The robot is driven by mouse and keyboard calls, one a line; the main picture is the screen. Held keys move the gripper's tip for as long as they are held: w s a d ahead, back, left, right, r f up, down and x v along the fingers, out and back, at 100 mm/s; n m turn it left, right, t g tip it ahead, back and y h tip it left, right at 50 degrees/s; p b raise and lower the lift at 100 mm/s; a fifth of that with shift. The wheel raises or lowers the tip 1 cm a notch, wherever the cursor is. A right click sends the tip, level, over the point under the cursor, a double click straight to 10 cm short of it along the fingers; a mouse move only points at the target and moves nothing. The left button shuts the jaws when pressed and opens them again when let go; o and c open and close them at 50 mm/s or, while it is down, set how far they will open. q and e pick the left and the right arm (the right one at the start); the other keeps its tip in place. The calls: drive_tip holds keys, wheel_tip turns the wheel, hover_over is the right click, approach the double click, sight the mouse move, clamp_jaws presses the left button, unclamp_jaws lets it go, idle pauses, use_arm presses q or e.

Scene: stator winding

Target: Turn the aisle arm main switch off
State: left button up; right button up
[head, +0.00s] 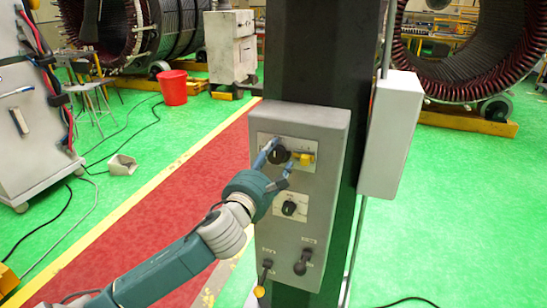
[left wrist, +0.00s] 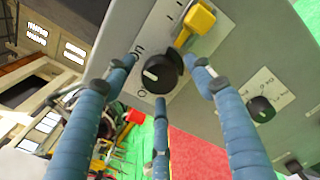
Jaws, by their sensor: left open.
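A grey control box (head: 325,125) is fixed to a dark column. Its upper plate bears a round black main switch knob (head: 279,155) with a yellow tag or padlock (head: 303,159) beside it. In the left wrist view the knob (left wrist: 160,74) has a white mark on its left side, with lettering that looks like "On" and "O" near it. My left gripper (head: 277,157) is at the plate, its blue fingers open and spread around the knob. I cannot tell whether they touch it. My right gripper is not in view.
A second, smaller knob (head: 290,208) sits lower on the box, with two levers (head: 303,262) below it. A pale box (head: 391,135) hangs right of the column. A red bucket (head: 173,88) and large stator rings stand behind. The green floor at right is mostly clear.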

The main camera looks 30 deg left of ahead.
use_arm(q)
drive_tip(key=shift+w, duration=0.15)
drive_tip(key=c, duration=1.1)
drive_tip(key=shift+c, duration=0.3)
